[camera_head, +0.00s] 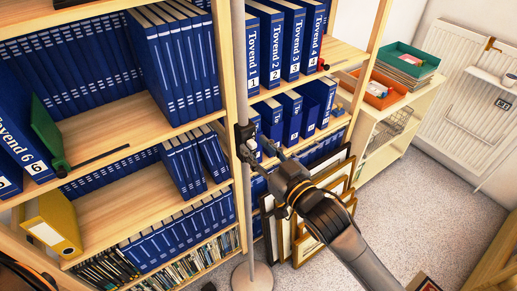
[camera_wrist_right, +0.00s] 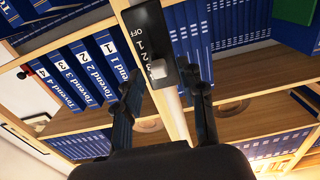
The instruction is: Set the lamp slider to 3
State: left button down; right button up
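The lamp slider is a pale knob (camera_wrist_right: 157,69) on a black panel (camera_wrist_right: 150,32) with OFF and number marks beside its track. The knob sits toward the panel's lower end in the wrist view, away from OFF; its exact mark is unclear. The panel is on a grey lamp pole (camera_head: 240,75) with a round base (camera_head: 252,277). My right gripper (camera_head: 256,146) is at the panel. In the right wrist view its two fingers (camera_wrist_right: 165,98) are apart, one each side of the panel and knob, with nothing gripped; contact is unclear. My left gripper is not in view.
A wooden shelf (camera_head: 110,131) with blue binders (camera_head: 175,60) stands close behind and beside the pole. Framed prints (camera_head: 310,245) lean below my right arm. A low unit with a green tray (camera_head: 405,62) and a radiator (camera_head: 470,75) are at right. Carpet is clear at lower right.

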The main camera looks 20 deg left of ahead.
jog(key=shift+d, duration=0.1)
jog(key=v, duration=1.2)
